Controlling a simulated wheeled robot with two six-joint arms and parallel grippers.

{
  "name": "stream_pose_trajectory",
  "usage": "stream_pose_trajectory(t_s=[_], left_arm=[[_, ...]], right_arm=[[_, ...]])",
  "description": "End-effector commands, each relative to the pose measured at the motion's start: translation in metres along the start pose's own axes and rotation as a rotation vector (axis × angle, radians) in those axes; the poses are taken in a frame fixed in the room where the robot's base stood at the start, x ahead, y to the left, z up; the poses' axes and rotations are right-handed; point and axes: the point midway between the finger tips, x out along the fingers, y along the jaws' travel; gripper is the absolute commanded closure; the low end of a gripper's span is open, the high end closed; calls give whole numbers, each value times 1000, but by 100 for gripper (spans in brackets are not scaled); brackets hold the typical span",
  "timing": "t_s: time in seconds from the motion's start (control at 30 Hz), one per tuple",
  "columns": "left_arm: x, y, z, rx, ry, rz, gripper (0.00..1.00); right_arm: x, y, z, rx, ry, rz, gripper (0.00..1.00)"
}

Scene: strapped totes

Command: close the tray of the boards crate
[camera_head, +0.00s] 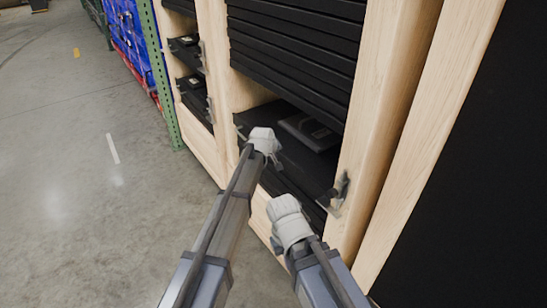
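The boards crate is a pale wooden frame (376,130) with a stack of black trays (295,45). Below the upper stack is a gap, where one black tray (308,172) shows its top surface. A dark, flat case-like item (310,132) lies at the back of it. My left gripper (263,138) is at the left front part of this tray. My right gripper (287,211) is lower and nearer, in front of the tray's front side.
A metal latch (340,190) sits on the crate's right post. Another wooden section with black trays (190,85) stands at left. Beyond are a green rack post (155,70) and blue totes (127,32). The concrete floor (75,160) at left is clear.

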Motion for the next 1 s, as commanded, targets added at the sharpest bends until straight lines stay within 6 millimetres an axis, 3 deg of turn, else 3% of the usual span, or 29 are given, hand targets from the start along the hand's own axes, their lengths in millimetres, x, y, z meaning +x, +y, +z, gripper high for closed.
stream_pose_trajectory(t_s=[0.13, 0.33, 0.4, 0.7, 0.83, 1.0], left_arm=[[-5, -5, 1, -1, 2, 8, 100], [-20, -32, 4, -2, 2, 1, 100], [-39, -27, 2, 0, 1, 2, 100], [-96, -28, 2, 1, 0, 0, 100], [-112, -28, 2, 1, 0, 0, 100], [-119, -30, 3, 1, 0, -1, 100]], right_arm=[[0, 0, 0, 0, 0, 0, 100], [-1, 0, 0, 0, 0, 0, 100], [-19, 2, 1, 0, 0, 0, 100], [-64, 6, 4, 1, 0, 0, 100], [-77, 7, 4, 1, 0, 0, 100], [-81, 8, 5, 1, 0, 0, 100]])
